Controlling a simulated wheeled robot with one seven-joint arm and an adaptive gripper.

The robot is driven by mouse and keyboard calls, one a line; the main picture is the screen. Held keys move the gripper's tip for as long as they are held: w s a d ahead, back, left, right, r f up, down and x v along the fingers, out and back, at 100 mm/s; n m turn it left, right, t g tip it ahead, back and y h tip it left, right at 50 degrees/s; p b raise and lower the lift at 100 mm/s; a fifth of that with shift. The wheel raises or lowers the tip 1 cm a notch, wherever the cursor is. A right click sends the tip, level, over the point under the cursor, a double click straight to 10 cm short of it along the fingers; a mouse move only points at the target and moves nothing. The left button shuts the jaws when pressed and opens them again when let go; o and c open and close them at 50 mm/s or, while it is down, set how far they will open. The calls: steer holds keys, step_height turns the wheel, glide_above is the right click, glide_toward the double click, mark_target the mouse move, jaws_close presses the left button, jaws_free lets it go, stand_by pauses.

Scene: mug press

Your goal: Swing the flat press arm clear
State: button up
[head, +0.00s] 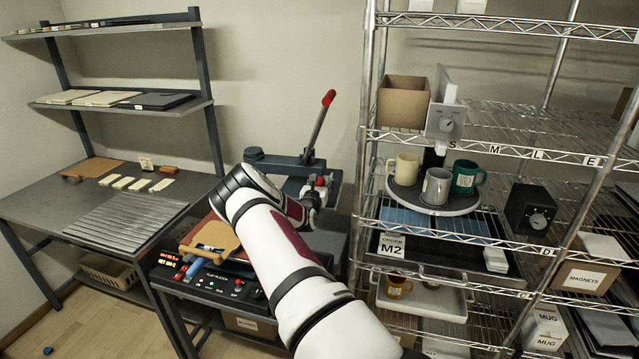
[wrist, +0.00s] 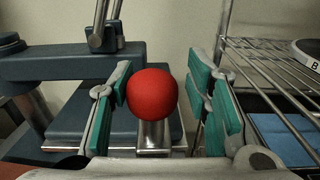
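The flat press stands in the middle of the head view, with a blue-grey arm (head: 285,163) over its platen. A steel lever with a red grip (head: 328,98) rises from it. A red ball knob (wrist: 152,97) on a short metal post is at the front of the press; it also shows small in the head view (head: 320,182). My gripper (wrist: 165,95) is open, with its green-padded fingers either side of the knob. A gap shows on the right; the left finger is close, and contact is unclear. The press arm (wrist: 55,67) is behind, at left.
A wire shelf (wrist: 265,65) stands close on the right of the press. It holds a round tray (head: 433,207) with 3 mugs. A control box (head: 210,280) and a tan mug-shaped pad (head: 212,236) are in front. A grey workbench (head: 60,205) is at left.

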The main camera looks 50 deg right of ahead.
steer(key=shift+a, duration=0.15)
steer(key=shift+a+f, duration=0.1)
steer(key=shift+a, duration=0.1)
steer(key=v, duration=1.1)
steer(key=shift+s, duration=0.15)
steer(key=shift+a, duration=0.15)
